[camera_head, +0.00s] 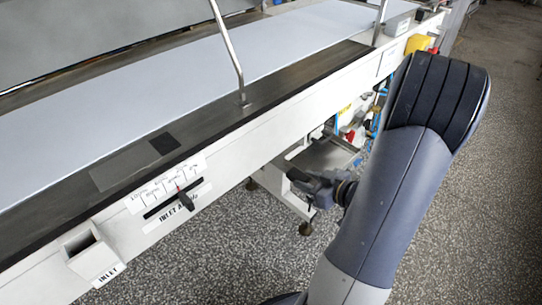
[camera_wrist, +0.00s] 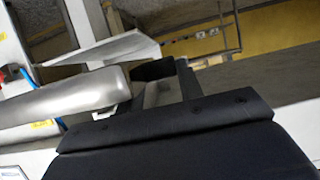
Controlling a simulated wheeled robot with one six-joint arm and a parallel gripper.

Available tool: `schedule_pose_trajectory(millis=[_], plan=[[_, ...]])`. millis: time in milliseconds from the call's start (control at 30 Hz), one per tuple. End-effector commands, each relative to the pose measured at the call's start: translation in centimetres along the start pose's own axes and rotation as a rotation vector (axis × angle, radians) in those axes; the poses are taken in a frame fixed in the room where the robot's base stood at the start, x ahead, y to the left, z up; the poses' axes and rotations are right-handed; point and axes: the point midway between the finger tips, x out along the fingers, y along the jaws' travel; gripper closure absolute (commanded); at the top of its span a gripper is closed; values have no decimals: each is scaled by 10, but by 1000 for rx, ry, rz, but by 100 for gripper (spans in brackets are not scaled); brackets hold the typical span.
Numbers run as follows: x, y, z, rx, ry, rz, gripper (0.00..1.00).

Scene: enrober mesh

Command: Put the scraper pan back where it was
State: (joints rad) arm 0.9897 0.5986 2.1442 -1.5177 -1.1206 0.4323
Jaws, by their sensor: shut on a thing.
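The scraper pan (camera_head: 328,155) appears to be the shiny metal tray low beside the machine, under its side rail, in the head view. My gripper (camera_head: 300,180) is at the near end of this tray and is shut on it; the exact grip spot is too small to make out. In the wrist view my dark gripper (camera_wrist: 160,85) fills the lower middle. A pale flat metal sheet (camera_wrist: 105,50), likely part of the pan, lies beyond it. My arm hides the area right of the tray in the head view.
The long machine with its pale belt (camera_head: 150,90) and white side rail (camera_head: 130,225) runs along the left. A metal post (camera_head: 230,50) rises from its edge. An inlet box (camera_head: 92,250) juts from the rail. Speckled floor (camera_head: 220,265) is clear in front.

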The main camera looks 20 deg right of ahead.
Motion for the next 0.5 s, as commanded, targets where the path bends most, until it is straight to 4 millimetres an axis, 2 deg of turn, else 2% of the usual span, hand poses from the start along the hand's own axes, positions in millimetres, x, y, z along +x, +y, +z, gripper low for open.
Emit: schedule_pose_trajectory(millis=[33,500], plan=[[11,-1,-3,-7,1,-6,100],[105,-1,-43,-6,2,-5,100]])
